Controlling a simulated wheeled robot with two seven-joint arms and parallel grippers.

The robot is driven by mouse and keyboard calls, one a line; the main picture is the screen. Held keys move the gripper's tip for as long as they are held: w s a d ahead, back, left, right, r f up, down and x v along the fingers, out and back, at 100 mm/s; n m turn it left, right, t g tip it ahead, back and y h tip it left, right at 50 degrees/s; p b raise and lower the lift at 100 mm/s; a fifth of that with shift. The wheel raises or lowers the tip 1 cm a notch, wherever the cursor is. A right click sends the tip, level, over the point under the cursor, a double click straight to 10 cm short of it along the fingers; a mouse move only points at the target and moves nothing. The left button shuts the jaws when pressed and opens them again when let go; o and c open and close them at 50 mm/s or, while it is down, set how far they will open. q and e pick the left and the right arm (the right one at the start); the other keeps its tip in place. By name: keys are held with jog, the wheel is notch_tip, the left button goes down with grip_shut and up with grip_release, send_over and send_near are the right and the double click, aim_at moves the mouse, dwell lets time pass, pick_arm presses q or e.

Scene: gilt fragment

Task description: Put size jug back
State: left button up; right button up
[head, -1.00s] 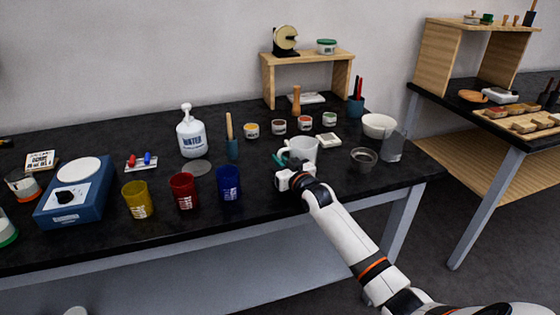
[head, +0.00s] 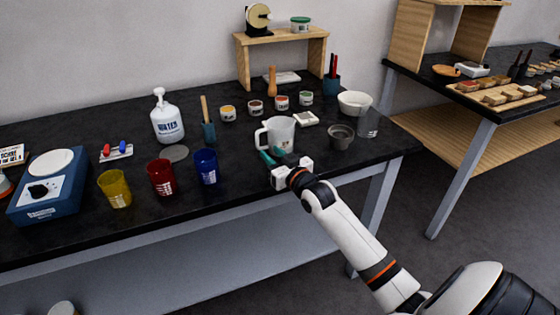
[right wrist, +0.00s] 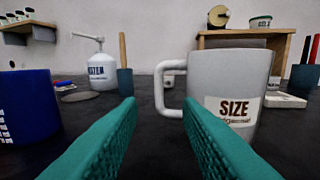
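The size jug (head: 283,134) is a light grey-white mug standing upright on the dark table. Its handle points left in the head view. In the right wrist view the jug (right wrist: 229,82) shows its "SIZE" label, and its handle lies ahead between the two finger lines. My right gripper (head: 276,157) is just in front of the jug, on the near side. Its teal fingers (right wrist: 159,102) are apart with nothing between them; the handle appears beyond the tips. My left gripper is not in view.
A blue cup (head: 206,168) stands left of the gripper, beside red (head: 161,177) and yellow cups. A grey bowl (head: 340,138) and clear glass (head: 368,124) stand right of the jug. Small jars and a wooden shelf (head: 281,37) are behind. The table's front edge is close.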

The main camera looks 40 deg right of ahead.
jog(key=shift+s, duration=1.9)
